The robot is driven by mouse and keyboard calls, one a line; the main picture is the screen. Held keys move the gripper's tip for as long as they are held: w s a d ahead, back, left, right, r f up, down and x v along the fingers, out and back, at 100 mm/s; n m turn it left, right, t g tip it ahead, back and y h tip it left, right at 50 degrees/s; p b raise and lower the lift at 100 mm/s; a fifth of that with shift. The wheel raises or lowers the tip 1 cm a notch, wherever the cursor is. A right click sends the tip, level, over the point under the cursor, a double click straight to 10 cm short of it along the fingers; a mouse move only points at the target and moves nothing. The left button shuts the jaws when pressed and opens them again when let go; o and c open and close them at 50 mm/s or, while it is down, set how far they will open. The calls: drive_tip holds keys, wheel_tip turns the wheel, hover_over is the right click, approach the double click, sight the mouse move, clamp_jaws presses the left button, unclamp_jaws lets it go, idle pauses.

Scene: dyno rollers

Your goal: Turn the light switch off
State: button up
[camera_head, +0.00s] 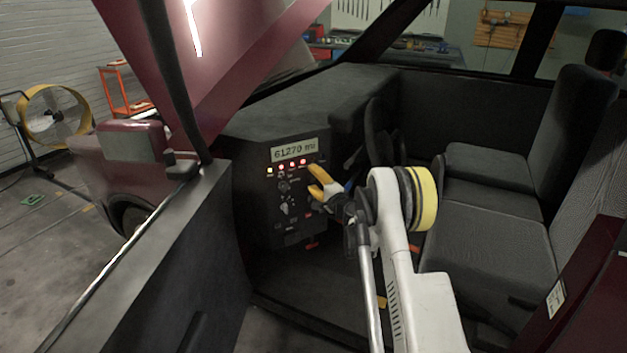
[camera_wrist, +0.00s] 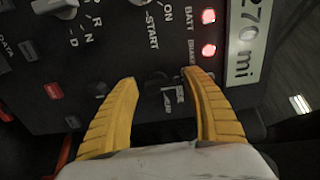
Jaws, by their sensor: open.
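The dark control panel (camera_head: 262,205) on the car's dashboard carries a display, indicator lamps, knobs and small switches. My gripper (camera_head: 312,181) is open in front of the panel's right side, with its yellow fingers pointing at it. In the wrist view my gripper (camera_wrist: 160,82) has a finger on each side of a small dark switch (camera_wrist: 157,80), likely the light switch. Small white lettering beside the switch is partly hidden by the right finger. I cannot tell the switch's position or whether a finger touches it. In the head view I cannot make the switch out.
The display (camera_head: 294,149) tops the panel, with lit lamps below it; two red lamps (camera_wrist: 208,16) show close up. Seats (camera_head: 490,235) stand at the right. The open door (camera_head: 140,260) is at the left.

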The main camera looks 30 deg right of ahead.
drive_tip(key=s, duration=1.2)
drive_tip(key=shift+d, duration=0.3)
drive_tip(key=s+a+r+n+g+y, duration=0.1)
drive_tip(key=a+r+n+g+y, duration=0.3)
drive_tip(key=a+r, duration=0.6)
drive_tip(key=s+a+r+n+g+h, duration=0.1)
drive_tip(key=s+a+r+n, duration=0.15)
drive_tip(key=s+a, duration=0.35)
drive_tip(key=s+a+r+n+g, duration=0.1)
drive_tip(key=s+a+r+n, duration=0.1)
drive_tip(key=s+a+n, duration=0.4)
drive_tip(key=s+a+f+n+g+h, duration=0.1)
drive_tip(key=s+n+g+h, duration=0.1)
drive_tip(key=s, duration=1.1)
drive_tip(key=s+a+f+n+g+h, duration=0.2)
drive_tip(key=s+g, duration=0.1)
drive_tip(key=s, duration=0.9)
drive_tip(key=shift+s+a+f+n, duration=0.15)
drive_tip(key=shift+s+f+n, duration=0.05)
drive_tip(key=shift+s+n, duration=0.2)
